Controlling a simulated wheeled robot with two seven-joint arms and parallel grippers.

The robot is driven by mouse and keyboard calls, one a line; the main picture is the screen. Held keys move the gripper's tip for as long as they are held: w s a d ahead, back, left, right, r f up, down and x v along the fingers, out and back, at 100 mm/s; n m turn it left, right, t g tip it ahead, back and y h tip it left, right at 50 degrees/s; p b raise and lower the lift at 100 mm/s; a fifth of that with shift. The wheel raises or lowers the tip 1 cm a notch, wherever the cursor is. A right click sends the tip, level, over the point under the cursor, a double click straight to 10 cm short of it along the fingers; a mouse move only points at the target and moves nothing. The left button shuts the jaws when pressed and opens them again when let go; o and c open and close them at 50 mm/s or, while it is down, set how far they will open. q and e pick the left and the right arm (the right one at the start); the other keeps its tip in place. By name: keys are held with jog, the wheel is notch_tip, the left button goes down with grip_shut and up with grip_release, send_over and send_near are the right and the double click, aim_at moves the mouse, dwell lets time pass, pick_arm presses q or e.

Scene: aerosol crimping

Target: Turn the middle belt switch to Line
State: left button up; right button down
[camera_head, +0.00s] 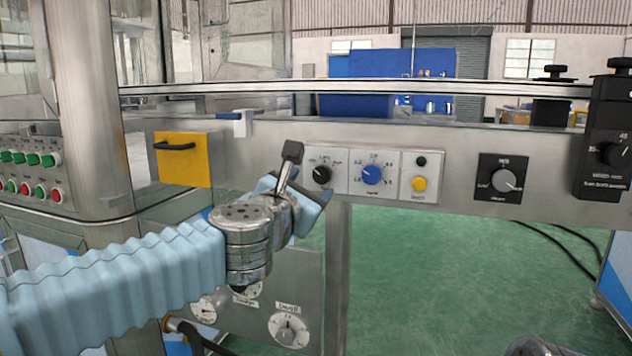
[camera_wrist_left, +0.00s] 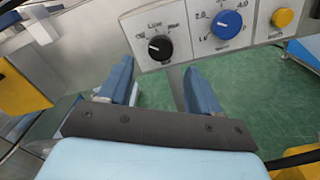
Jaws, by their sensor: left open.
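The belt switch is a black knob (camera_head: 322,175) on a pale panel of the grey beam; it also shows in the wrist view (camera_wrist_left: 160,47). In the wrist view "Line" is printed above it, and its white mark points left, toward the left-hand label rather than Line. My left gripper (camera_head: 294,190) is just below and left of the knob in the head view. In the wrist view its two blue fingers (camera_wrist_left: 158,70) are apart and empty, below the knob, with the knob roughly between them in the picture. My right gripper is out of view.
Right of the switch are a blue dial (camera_head: 371,174), a yellow button (camera_head: 418,184) and a separate grey dial (camera_head: 503,180). A yellow block (camera_head: 183,159) with a black handle is to the left. A lower panel with a dial (camera_head: 289,329) sits beneath my arm.

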aim_at(320, 177)
pick_arm(q)
jog(key=x, duration=0.5)
jog(key=shift+w+d, duration=0.15)
jog(key=shift+w, duration=0.15)
jog(key=c, duration=1)
jog(key=shift+p, duration=0.3)
jog(key=shift+c, duration=0.2)
